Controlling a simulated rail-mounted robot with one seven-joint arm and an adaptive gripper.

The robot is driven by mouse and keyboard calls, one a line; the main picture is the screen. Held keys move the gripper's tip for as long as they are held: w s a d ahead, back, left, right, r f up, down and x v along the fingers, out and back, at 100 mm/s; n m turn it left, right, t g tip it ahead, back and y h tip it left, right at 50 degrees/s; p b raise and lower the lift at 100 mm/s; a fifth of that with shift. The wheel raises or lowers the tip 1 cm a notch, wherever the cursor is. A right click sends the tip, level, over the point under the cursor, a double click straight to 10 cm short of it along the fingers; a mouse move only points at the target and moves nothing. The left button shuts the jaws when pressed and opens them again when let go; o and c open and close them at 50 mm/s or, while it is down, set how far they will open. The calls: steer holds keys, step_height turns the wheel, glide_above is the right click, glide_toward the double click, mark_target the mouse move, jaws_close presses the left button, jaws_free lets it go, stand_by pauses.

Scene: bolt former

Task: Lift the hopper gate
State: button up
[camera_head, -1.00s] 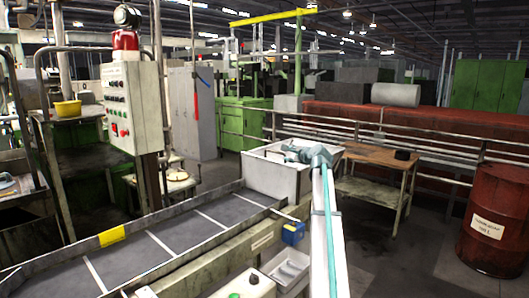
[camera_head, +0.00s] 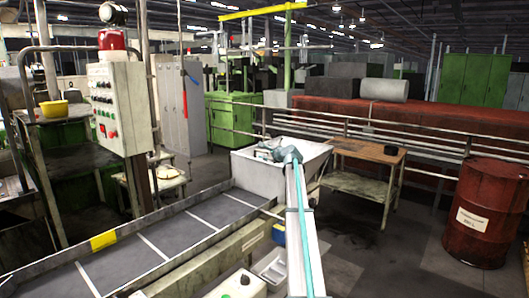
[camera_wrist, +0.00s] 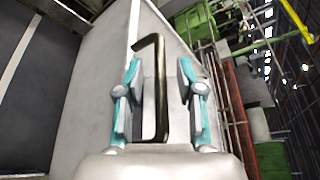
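The hopper (camera_head: 265,177) is a pale, worn metal bin at the end of the conveyor in the head view. My gripper (camera_head: 262,152) reaches over it at the end of my arm. In the wrist view, my gripper (camera_wrist: 158,88) is open, with its two teal fingers spread apart. A dark, bent metal handle (camera_wrist: 162,90) stands between the fingers, in front of a pale panel (camera_wrist: 100,95), which seems to be the hopper or its gate. Clear space shows between the handle and the right finger. The gate is not clearly distinguishable in the head view.
The dark conveyor (camera_head: 170,238) leads to the hopper from the lower left. A control box (camera_head: 118,107) stands behind it. A wooden-topped table (camera_head: 365,150) is right of the hopper. A rusty red drum (camera_head: 487,215) stands further right. Open floor lies between table and drum.

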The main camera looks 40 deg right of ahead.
steer(key=shift+w, duration=0.25)
jaws_close()
step_height(320, 180, up, 8)
steer(key=shift+r+p, duration=0.1)
steer(key=shift+p, duration=0.85)
jaws_free()
steer(key=shift+f, duration=0.2)
steer(key=shift+s, duration=0.1)
